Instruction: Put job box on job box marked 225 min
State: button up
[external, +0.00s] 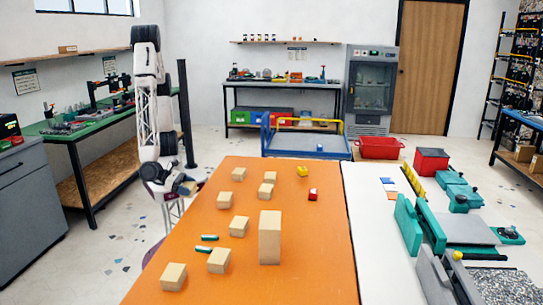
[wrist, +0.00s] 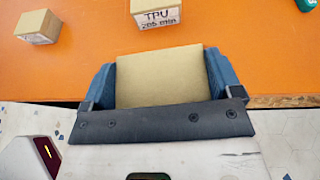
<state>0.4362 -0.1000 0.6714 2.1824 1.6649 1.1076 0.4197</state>
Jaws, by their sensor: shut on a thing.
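My gripper (wrist: 160,82) is shut on a tan job box (wrist: 160,66), with its blue fingers at the box's left and right sides. No label shows on the held box. In the external view my gripper (external: 184,187) is beside the left edge of the orange table. Another job box (wrist: 157,13), cut off by the top edge of the wrist view, reads TPU and a blurred number of minutes, perhaps 205 or 225. It lies just beyond the held box, apart from it. A third job box (wrist: 38,26) is at the upper left.
The orange table (external: 300,273) bears several job boxes and a tall tan block (external: 270,238). Two green-and-white sticks (external: 209,237) lie between boxes. A yellow item (external: 302,171) and a red item (external: 312,195) are at the far right.

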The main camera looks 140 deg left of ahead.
jog(key=w+a+r+n+g+y, duration=0.1)
jog(key=w+a+r+n+g, duration=0.1)
jog(key=w, duration=0.5)
jog(key=w+a+r+n+g+y, duration=0.1)
jog(key=w+a+r, duration=0.1)
jog(key=w+a, duration=0.3)
jog(key=w, duration=0.3)
jog(key=shift+a+r+n+g, duration=0.3)
jog(key=shift+n+g, duration=0.1)
send_over(239, 222)
jog(key=shift+w+f, duration=0.1)
jog(key=shift+f, duration=0.65)
jog(key=shift+f, duration=1.75)
jog(key=shift+f, duration=0.1)
jog(key=o, duration=0.9)
jog(key=shift+c, duration=0.2)
